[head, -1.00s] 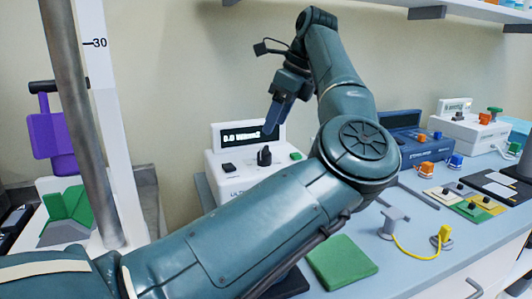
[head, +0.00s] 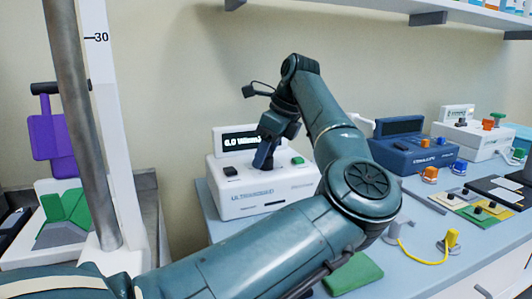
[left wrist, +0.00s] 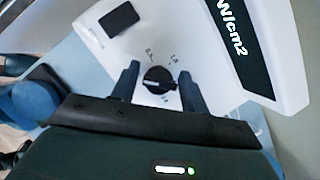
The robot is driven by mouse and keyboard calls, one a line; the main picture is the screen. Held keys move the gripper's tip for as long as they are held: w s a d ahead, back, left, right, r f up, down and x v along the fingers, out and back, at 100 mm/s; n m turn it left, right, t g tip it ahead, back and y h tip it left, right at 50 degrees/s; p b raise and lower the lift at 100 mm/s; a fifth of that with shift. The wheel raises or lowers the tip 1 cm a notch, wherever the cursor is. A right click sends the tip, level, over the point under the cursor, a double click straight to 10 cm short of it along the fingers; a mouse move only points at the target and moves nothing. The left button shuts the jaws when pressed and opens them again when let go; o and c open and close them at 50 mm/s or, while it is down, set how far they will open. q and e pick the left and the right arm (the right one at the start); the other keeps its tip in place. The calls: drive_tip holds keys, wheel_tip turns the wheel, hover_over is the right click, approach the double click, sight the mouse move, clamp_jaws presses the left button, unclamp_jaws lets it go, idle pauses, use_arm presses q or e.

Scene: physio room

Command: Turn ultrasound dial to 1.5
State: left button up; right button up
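The white ultrasound unit (head: 240,202) stands on the bench, its lit display (head: 238,142) showing what looks like 0.0 W/cm2. My left gripper (head: 264,158) points down at the unit's top, hiding the dial in the head view. In the left wrist view the black dial (left wrist: 159,79) sits between the two fingers of the left gripper (left wrist: 159,77). The fingers are apart, with a visible gap on each side of the dial. Small scale marks surround the dial, with 1.5 at its upper right. Exactly where its pointer aims is unclear. My right gripper is not in view.
A dark switch (head: 231,171) and a green button (head: 297,161) flank the dial area on the unit. A blue device (head: 415,155) stands to the right. A green pad (head: 355,275) lies in front. A metal pole (head: 82,130) rises at left.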

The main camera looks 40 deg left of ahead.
use_arm(q)
drive_tip(key=c, duration=0.7)
